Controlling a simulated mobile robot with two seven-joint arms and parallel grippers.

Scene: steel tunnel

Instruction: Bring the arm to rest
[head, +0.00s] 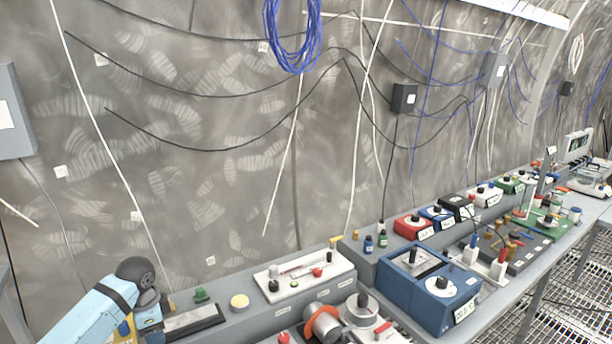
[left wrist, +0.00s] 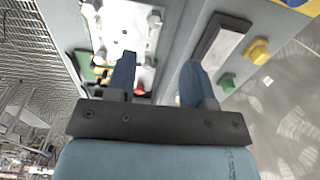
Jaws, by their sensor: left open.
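My left arm (head: 85,318) comes in at the lower left of the head view, light blue with a dark round joint. Its hand is low over the near left end of the bench, and the fingertips are not clear there. In the left wrist view my left gripper (left wrist: 158,75) shows two blue fingers spread apart with nothing between them. The fingers point over the bench top, beside a grey plate in a dark frame (left wrist: 222,42). I cannot tell whether they touch anything. My right gripper is in neither view.
A long grey bench runs along the wall. It carries a white panel (head: 305,272), a yellow disc (head: 240,301), a green knob (head: 201,295), an orange-ringed cylinder (head: 322,322) and a blue box (head: 440,292). Blue cable coils (head: 292,35) hang above. Grating floor (head: 565,305) lies right.

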